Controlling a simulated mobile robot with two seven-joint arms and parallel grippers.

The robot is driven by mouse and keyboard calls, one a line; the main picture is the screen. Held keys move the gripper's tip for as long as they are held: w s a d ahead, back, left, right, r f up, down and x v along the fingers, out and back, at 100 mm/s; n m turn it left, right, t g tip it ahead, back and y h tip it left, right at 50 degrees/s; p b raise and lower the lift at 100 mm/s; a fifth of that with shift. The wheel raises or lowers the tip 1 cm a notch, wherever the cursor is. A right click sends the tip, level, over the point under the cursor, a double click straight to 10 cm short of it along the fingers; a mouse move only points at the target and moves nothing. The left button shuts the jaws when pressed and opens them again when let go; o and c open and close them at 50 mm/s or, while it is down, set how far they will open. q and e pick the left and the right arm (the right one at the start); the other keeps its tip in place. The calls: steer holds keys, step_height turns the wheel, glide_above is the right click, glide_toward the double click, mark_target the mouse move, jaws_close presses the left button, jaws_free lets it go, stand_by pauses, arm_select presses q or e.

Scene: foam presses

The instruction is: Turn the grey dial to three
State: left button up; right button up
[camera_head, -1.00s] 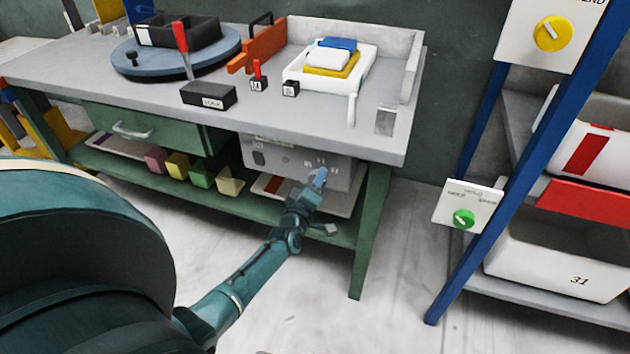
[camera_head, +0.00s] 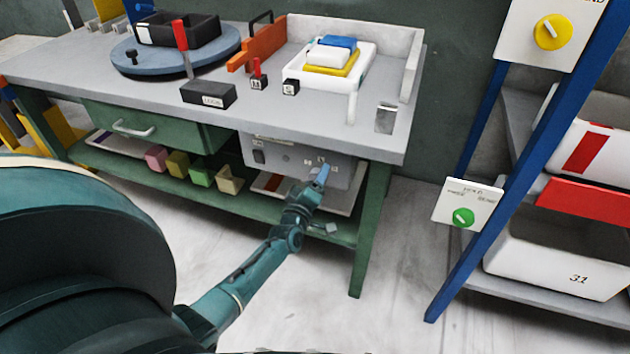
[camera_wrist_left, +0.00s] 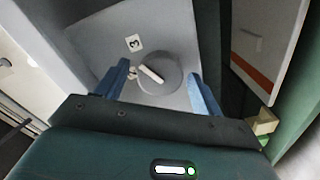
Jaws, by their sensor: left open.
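The grey dial (camera_wrist_left: 169,74) sits on a light grey panel in the left wrist view, with a pale pointer bar across its face. The bar is slanted, with its upper left end towards a white label reading 3 (camera_wrist_left: 134,42). My left gripper (camera_wrist_left: 160,70) is open, with one blue finger on either side of the dial. I cannot tell whether the fingers touch it. In the head view my left gripper (camera_head: 321,174) is at the grey control box (camera_head: 285,158) under the table top and hides the dial. My right gripper is not in view.
The table top (camera_head: 290,118) overhangs the box, and a green table leg (camera_head: 369,225) stands just to its right. Several coloured blocks (camera_head: 202,173) sit on the lower shelf to the left. A blue-framed rack (camera_head: 500,190) with yellow and green dials stands farther right.

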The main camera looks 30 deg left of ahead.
arm_select(q)
steer(key=shift+s, duration=0.1)
steer(key=p+v, duration=0.2)
steer(key=v, duration=1.1)
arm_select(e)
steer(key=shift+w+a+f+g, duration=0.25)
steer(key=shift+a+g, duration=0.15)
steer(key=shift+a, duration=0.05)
arm_select(q)
steer(key=shift+d+r, duration=0.1)
steer(key=shift+d, duration=0.1)
